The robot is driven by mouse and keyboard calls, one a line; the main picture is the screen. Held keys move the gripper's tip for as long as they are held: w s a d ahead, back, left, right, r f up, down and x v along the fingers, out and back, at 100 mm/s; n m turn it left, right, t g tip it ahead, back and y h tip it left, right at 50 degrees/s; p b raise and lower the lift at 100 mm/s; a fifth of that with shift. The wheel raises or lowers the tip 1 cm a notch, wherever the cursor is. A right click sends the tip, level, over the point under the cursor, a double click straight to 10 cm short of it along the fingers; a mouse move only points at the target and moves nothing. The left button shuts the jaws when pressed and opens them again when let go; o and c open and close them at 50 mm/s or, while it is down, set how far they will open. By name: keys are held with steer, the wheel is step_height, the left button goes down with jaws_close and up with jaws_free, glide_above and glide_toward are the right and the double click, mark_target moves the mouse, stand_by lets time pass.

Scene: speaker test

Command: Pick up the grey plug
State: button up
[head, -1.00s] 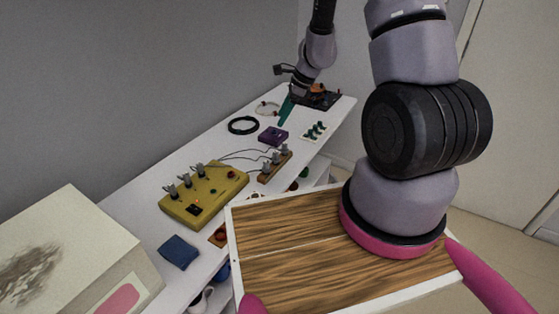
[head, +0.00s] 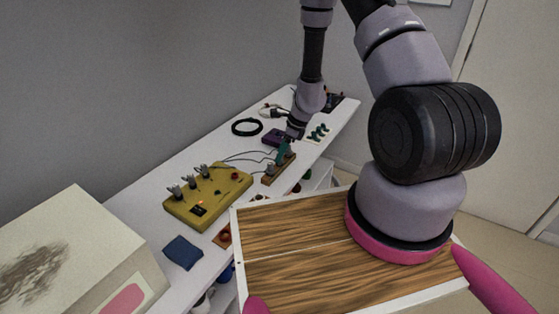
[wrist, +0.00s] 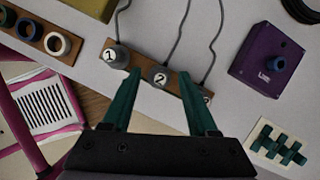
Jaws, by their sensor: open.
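A brown wooden strip (head: 281,171) holds grey plugs with black cables. In the wrist view, the plug marked 1 (wrist: 116,56) stands on the strip (wrist: 138,66) at the left. The plug marked 2 (wrist: 160,77) is in the middle. A third plug (wrist: 207,97) is partly hidden by the right finger. My gripper (wrist: 160,82) is open, with green fingers on either side of plug 2 as seen from the wrist. I cannot tell whether they are at its height. The gripper also shows over the strip in the head view (head: 284,152).
A yellow box (head: 208,197) with several grey plugs stands left of the strip. A purple box (wrist: 270,60) and a white card with green pieces (wrist: 257,131) lie to the right. A blue cloth (head: 183,252) and a cream box (head: 70,235) are nearer the camera.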

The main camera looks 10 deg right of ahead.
steer(key=shift+w+a+f, duration=0.1)
steer(key=shift+a+f, duration=0.15)
steer(key=shift+f, duration=0.4)
jaws_close()
steer(key=shift+r, duration=0.1)
step_height(320, 180, up, 10)
steer(key=shift+f, duration=0.1)
steer(key=shift+r, duration=2)
steer(key=shift+a, duration=0.1)
